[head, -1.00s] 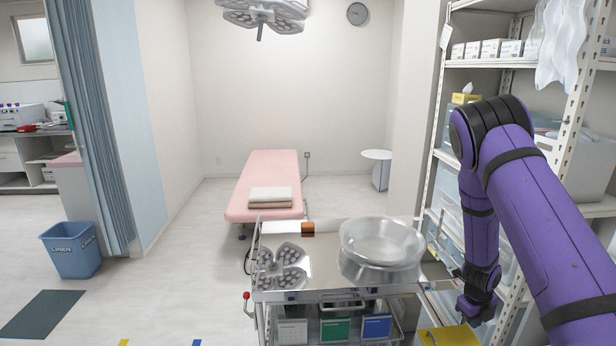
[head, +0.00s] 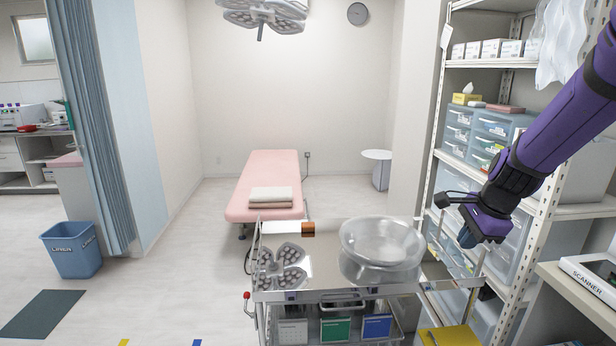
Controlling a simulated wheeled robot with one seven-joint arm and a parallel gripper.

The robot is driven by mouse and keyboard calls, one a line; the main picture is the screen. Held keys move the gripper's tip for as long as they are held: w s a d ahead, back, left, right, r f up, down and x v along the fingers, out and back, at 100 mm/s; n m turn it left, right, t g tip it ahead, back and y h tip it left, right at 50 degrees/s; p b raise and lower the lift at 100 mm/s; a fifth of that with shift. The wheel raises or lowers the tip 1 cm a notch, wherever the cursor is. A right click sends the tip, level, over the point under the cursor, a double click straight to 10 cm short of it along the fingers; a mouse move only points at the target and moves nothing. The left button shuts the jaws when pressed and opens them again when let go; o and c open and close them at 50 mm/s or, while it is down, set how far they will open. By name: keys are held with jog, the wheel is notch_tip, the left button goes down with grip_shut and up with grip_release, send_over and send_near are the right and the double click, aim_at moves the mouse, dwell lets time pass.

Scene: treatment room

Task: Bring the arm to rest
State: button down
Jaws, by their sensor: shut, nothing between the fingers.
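My purple arm (head: 575,105) reaches in from the upper right of the head view. My gripper (head: 466,238) is at its lower end, pointing down and a little left. It is shut and empty. It hangs in front of the shelf's drawers, to the right of the clear basin, apart from it. The fingertips are small and partly shaded by the wrist.
A steel trolley (head: 325,285) with a clear basin (head: 381,245) stands in front of me. A metal shelf (head: 487,63) with drawers (head: 489,132) is on the right. A boxed scanner (head: 590,277) lies at the lower right. Left floor is open beside a blue bin (head: 70,251).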

jog(key=s+a+r+n, duration=0.1)
jog(key=s+r+n, duration=0.4)
jog(key=s, duration=0.3)
jog(key=s+a+r+n+t+h, duration=0.1)
jog(key=s+r+n, duration=0.4)
jog(key=s, duration=0.4)
jog(key=s+a+r+n+t, duration=0.1)
jog(key=s+r+n, duration=0.4)
jog(key=s+n, duration=0.2)
jog(key=shift+s+a+h, duration=0.35)
jog(key=shift+s+h, duration=0.05)
jog(key=shift+s, duration=0.4)
jog(key=shift+r, duration=0.1)
